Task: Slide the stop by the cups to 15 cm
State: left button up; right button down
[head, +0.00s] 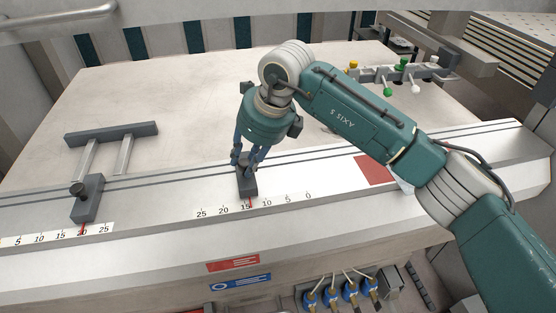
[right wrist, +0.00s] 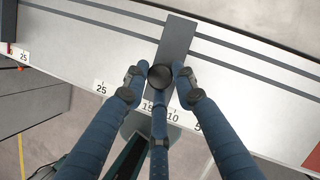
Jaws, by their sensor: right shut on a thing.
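A dark grey stop (head: 247,186) sits on the rail over the right-hand scale (head: 225,211). Its red pointer is at about the 15 mark. My right gripper (head: 246,163) comes down on it from above, its blue fingers shut around the stop's knob. In the right wrist view the round black knob (right wrist: 160,77) is between the fingers, on the grey stop block (right wrist: 177,40). The gripper and arm hide part of the stop in the head view. A second stop (head: 88,200) with a crossbar stands at the left, its pointer near 20 on its own scale. My left gripper is out of view.
A bar with yellow, green and white knob-like or cup-like pieces (head: 388,91) is at the back right. A red patch (head: 374,169) lies on the ledge right of the scale. Blue fittings with hoses (head: 350,291) are below the front edge. The pale table (head: 190,100) is mostly clear.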

jog(key=shift+a+r, duration=0.3)
jog(key=shift+a, duration=0.45)
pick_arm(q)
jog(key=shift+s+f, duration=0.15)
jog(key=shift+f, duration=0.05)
pick_arm(e)
jog(key=c, duration=1.4)
grip_release()
jog(key=shift+c, duration=0.2)
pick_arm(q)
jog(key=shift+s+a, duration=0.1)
pick_arm(e)
jog(key=shift+f, duration=0.1)
jog(key=shift+d, duration=0.1)
jog(key=v, duration=1.2)
jog(key=shift+s+f, duration=0.1)
jog(key=shift+s, duration=0.05)
